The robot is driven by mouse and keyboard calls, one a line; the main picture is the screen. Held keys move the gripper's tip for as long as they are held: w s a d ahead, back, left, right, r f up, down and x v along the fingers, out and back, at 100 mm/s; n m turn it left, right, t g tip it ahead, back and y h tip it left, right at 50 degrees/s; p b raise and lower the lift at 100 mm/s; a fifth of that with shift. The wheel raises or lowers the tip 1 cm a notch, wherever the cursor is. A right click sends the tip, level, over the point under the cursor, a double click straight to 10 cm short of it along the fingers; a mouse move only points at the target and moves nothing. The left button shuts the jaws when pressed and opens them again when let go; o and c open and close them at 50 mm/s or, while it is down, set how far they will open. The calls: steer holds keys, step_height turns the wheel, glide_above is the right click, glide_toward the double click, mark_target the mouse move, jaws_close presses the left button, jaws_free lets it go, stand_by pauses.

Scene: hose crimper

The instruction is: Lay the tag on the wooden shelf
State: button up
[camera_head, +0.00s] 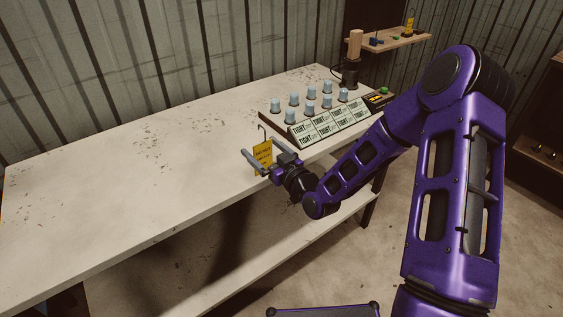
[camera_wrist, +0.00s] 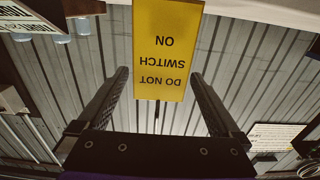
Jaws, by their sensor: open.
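The yellow tag (camera_head: 263,153) stands upright at the front part of the white workbench, with a dark hook above it. In the wrist view the tag (camera_wrist: 168,50) reads "DO NOT SWITCH ON" upside down. My gripper (camera_head: 262,149) is open at the tag. In the wrist view the fingers of my gripper (camera_wrist: 160,75) are spread, with gaps on both sides of the tag. I cannot tell how the tag is supported. The wooden shelf (camera_head: 387,43) is on the wall at the back right.
The workbench (camera_head: 130,200) is bare on its left. A board (camera_head: 330,122) with "TIGHT" labels and several pale cylinders stands right of my gripper. A dark device (camera_head: 351,73) stands behind it. The shelf holds a yellow item (camera_head: 410,24) and small blue and green pieces.

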steer(key=r+p+v, duration=0.2)
steer(key=p+v, duration=0.1)
steer(key=v, duration=1.2)
steer(key=m+b, duration=0.1)
steer(key=m, duration=3.5)
glide_toward(264, 155)
steer(key=x, duration=0.5)
steer(key=shift+x, duration=2.6)
steer(key=shift+s+f, duration=0.1)
